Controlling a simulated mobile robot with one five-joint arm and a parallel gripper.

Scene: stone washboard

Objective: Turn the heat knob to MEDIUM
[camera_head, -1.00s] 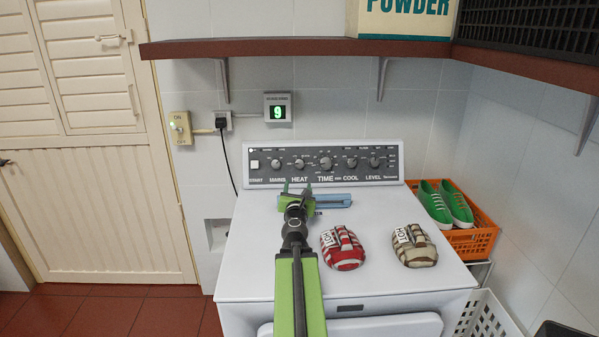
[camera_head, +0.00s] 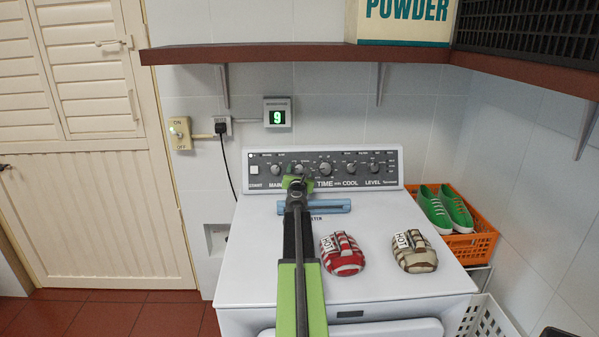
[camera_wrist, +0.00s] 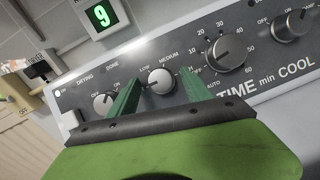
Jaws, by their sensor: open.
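The heat knob (camera_wrist: 161,82) is a round silver dial on the dark control panel (camera_wrist: 262,53). LOW and MEDIUM show above it in the wrist view, and the label to its right is partly hidden by a finger. I cannot clearly tell where its pointer stands. My gripper (camera_wrist: 158,90) is open, with one green finger on each side of the knob in that view. Whether the fingers touch it cannot be told. In the head view my gripper (camera_head: 297,182) is in front of the panel and covers the HEAT label.
The mains knob (camera_wrist: 103,103) is left of the heat knob and the time knob (camera_wrist: 225,52) is close on its right. A blue flat object (camera_head: 330,206) and red (camera_head: 342,262) and beige (camera_head: 413,252) striped items lie on the machine top. A shelf (camera_head: 300,48) hangs above.

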